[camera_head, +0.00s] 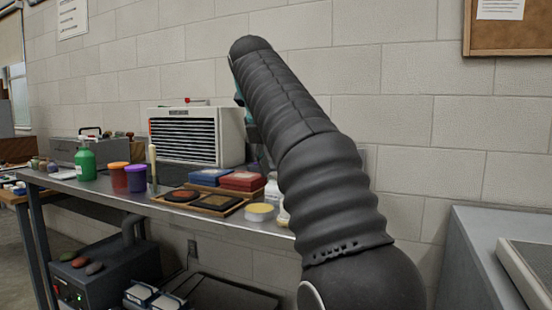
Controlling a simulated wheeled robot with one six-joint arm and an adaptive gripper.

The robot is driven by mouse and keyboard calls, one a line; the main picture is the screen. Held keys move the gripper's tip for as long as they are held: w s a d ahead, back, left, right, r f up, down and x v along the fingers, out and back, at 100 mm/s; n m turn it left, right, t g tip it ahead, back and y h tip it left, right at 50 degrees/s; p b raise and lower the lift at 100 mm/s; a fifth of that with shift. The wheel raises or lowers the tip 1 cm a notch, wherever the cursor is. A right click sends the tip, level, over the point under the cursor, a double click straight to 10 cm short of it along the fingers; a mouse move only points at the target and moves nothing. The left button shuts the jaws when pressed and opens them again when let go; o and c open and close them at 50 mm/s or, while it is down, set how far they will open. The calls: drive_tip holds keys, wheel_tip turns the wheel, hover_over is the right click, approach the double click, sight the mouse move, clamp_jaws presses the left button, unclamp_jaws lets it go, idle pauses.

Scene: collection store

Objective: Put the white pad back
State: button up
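I cannot make out a white pad for certain. A wooden tray (222,212) on the metal bench (125,198) holds a dark round piece (182,196) and a dark rectangular piece (216,202). A blue box (208,177) and a red box (243,181) stand just behind it. A round tub with a yellow top (260,211) stands at the tray's right. My dark arm rises across the middle of the view and hides part of the bench's right end. My gripper does not show.
A white louvred unit (197,136) stands against the wall. A green bottle (85,160), an orange-lidded jar (119,177) and a purple-lidded jar (136,180) stand left of the tray. A dark box (105,275) is below the bench. A grey cabinet (470,255) is at right.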

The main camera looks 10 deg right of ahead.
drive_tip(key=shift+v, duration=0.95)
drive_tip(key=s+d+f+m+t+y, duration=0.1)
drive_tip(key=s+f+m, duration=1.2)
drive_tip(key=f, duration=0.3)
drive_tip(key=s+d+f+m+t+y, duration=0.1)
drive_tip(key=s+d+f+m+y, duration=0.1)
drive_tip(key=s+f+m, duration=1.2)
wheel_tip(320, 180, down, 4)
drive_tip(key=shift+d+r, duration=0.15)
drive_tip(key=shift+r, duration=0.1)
